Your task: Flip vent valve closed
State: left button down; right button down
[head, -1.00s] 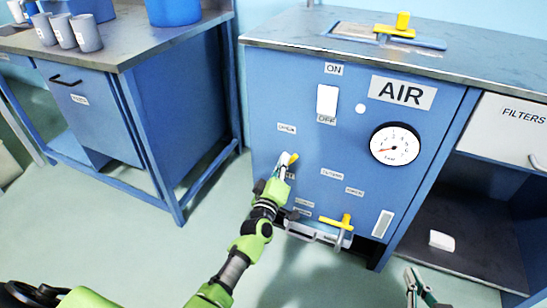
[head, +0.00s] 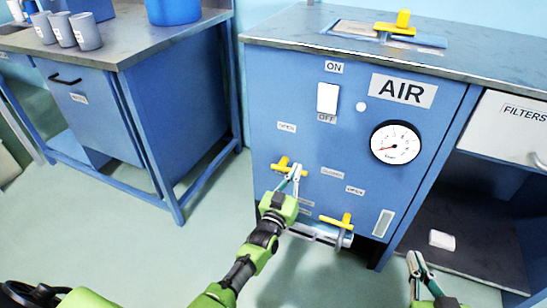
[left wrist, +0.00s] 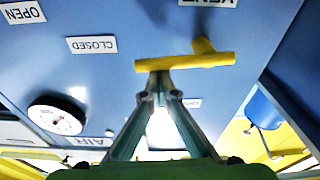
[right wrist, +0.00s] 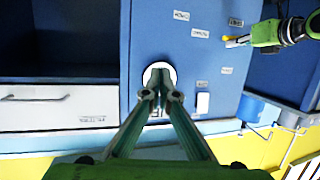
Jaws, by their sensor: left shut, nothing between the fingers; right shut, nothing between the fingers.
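The vent valve's yellow handle (head: 287,168) is on the blue AIR panel, lying about level with its longer arm toward the CLOSED label (head: 332,173). The OPEN label (head: 286,127) is above it. In the left wrist view the handle (left wrist: 190,62) lies crosswise, near the upside-down CLOSED (left wrist: 92,44) and VENT (left wrist: 208,2) labels. My left gripper (head: 298,169) is shut and empty, its tips at the handle's longer arm; I cannot tell whether they touch. My right gripper (head: 416,258) is shut and empty, in front of the cabinet at lower right.
Another yellow handle (head: 337,221) sits lower on the panel, right of my left gripper. A white switch (head: 327,98) and a gauge (head: 395,143) are higher up. A yellow-handled fitting (head: 400,25) is on the cabinet top. A blue bench (head: 185,120) stands left, with clear floor between.

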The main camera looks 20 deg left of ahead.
pick_arm(q)
jog(key=shift+d+f+m, duration=0.1)
jog(key=shift+f+m, duration=0.35)
jog(key=shift+m, duration=0.35)
pick_arm(e)
jog(key=shift+w+a+r+t, duration=0.15)
jog(key=shift+w+r+t, duration=0.15)
jog(key=shift+r, duration=0.3)
